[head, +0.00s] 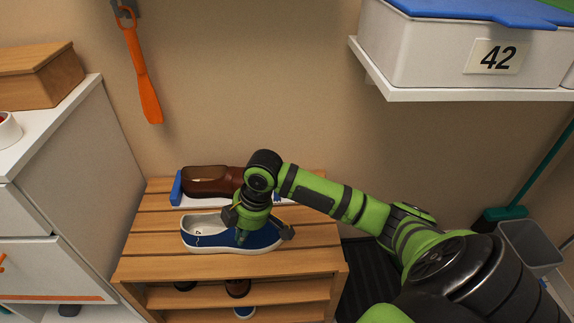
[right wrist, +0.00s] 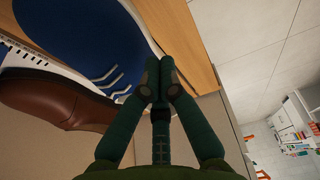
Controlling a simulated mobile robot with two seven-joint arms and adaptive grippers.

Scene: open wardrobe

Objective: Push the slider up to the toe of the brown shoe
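The brown shoe (head: 212,181) lies on a white measuring base (head: 285,201) on the slatted rack, with a blue end piece (head: 176,187) at its left. My right arm hides its right end in the head view. My left gripper is out of view.
The blue shoe stands in front of the brown shoe, close to my right gripper. The wooden rack (head: 150,265) holds more shoes below. A white cabinet (head: 75,160) stands left, and a shelf (head: 470,95) with a white box hangs upper right.

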